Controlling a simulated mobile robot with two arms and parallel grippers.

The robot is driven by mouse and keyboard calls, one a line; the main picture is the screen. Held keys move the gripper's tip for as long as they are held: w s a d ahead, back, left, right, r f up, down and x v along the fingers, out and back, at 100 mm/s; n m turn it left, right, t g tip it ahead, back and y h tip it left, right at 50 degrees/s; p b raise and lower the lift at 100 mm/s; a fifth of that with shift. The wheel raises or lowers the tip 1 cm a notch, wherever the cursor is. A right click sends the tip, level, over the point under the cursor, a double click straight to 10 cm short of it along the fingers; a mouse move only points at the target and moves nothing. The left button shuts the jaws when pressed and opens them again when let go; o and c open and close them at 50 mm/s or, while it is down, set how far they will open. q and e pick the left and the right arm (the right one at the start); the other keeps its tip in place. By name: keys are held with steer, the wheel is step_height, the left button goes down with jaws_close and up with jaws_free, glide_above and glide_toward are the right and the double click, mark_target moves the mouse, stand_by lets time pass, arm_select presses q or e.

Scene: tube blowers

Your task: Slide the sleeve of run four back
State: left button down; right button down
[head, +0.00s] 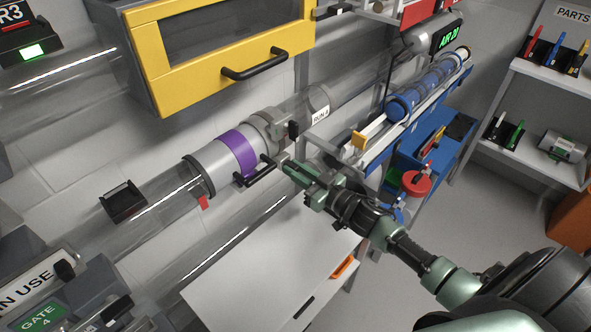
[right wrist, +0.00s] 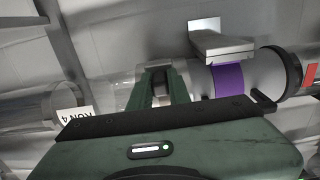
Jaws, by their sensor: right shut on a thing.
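The run four sleeve is a pale grey cylinder (head: 213,164) with a purple band (head: 238,152) on the clear tube. A black bar handle (head: 257,177) stands off its lower front. A grey collar (head: 262,128) with a black knob (head: 293,130) is at its right end. My right gripper (head: 284,163) is at this end, just right of the handle. In the right wrist view, its fingers (right wrist: 158,85) are closed around a small dark part beside the purple band (right wrist: 228,79); which part is unclear. My left gripper is not in view.
The RUN 4 label (head: 320,114) is on the tube right of the collar. A yellow-framed cabinet (head: 150,65) hangs above. A white cabinet top (head: 235,285) lies below. A blue tube rack (head: 415,95) and blue cart (head: 440,135) stand to the right.

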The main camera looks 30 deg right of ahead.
stand_by(0.8)
steer(key=d, duration=0.1)
steer(key=w+d, duration=0.1)
steer(key=d, duration=0.3)
steer(key=shift+w+r, duration=0.15)
steer(key=shift+w, duration=0.25)
steer(key=shift+d, duration=0.1)
steer(key=c, duration=1.6)
jaws_free()
steer(key=shift+o, duration=1.4)
steer(key=shift+d, duration=0.15)
